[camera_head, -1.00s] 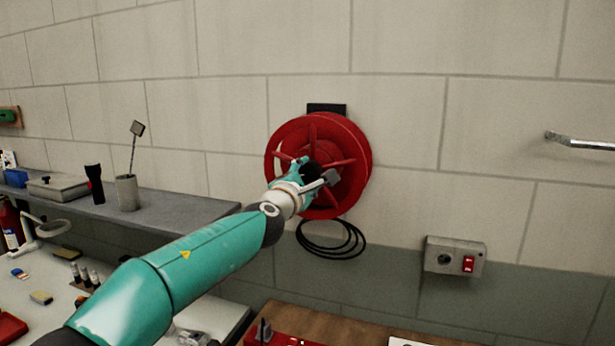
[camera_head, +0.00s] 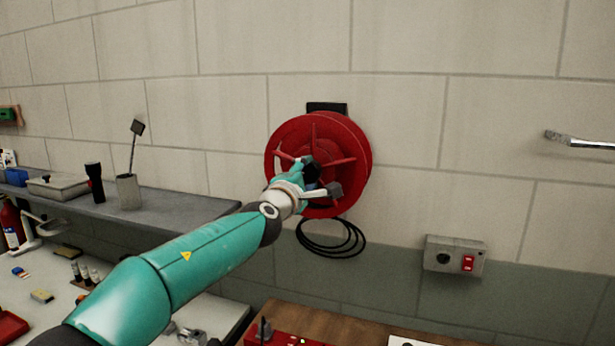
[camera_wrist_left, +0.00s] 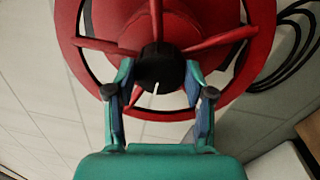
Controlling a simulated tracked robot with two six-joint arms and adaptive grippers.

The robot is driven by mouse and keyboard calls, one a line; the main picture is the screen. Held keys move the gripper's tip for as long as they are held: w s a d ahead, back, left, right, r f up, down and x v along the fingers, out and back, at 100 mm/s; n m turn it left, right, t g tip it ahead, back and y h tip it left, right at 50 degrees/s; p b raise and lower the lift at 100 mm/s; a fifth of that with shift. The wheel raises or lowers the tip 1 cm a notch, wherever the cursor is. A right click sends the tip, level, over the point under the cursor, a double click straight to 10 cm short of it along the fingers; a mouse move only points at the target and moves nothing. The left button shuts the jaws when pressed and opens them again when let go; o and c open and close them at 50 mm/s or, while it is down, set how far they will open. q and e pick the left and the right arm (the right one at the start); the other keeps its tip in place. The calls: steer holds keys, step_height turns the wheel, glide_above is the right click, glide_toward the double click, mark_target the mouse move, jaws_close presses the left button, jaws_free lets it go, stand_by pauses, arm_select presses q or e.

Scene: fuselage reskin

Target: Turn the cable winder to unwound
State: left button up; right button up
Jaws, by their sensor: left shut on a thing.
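The red cable winder (camera_head: 352,140) is a spoked reel mounted on the block wall. A black cable (camera_head: 330,238) hangs in loops below it. My left gripper (camera_head: 318,175) is at the reel's centre, partly hiding the hub. In the left wrist view the gripper (camera_wrist_left: 159,90) has its two fingers on either side of the black hub knob (camera_wrist_left: 158,68), which has a white mark pointing down and slightly left. Red spokes of the winder (camera_wrist_left: 255,20) spread around the knob. My right gripper is not in view.
A grey shelf (camera_head: 185,203) at left carries a cup (camera_head: 128,191), a black flashlight (camera_head: 95,182) and a box (camera_head: 58,187). A switch box (camera_head: 455,256) and a metal bar (camera_head: 580,140) are on the wall at right. A wooden bench (camera_head: 350,325) lies below.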

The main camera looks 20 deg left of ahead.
arm_select(q)
steer(key=o, duration=1.2)
steer(key=shift+w+f, duration=0.1)
steer(key=shift+f, duration=0.3)
steer(key=shift+r, duration=0.1)
steer(key=shift+r, duration=0.1)
steer(key=shift+s, duration=0.2)
steer(key=s, duration=0.7)
steer(key=s+f, duration=0.1)
steer(key=s, duration=0.3)
steer(key=shift+s+a, duration=0.2)
steer(key=shift+s, duration=0.1)
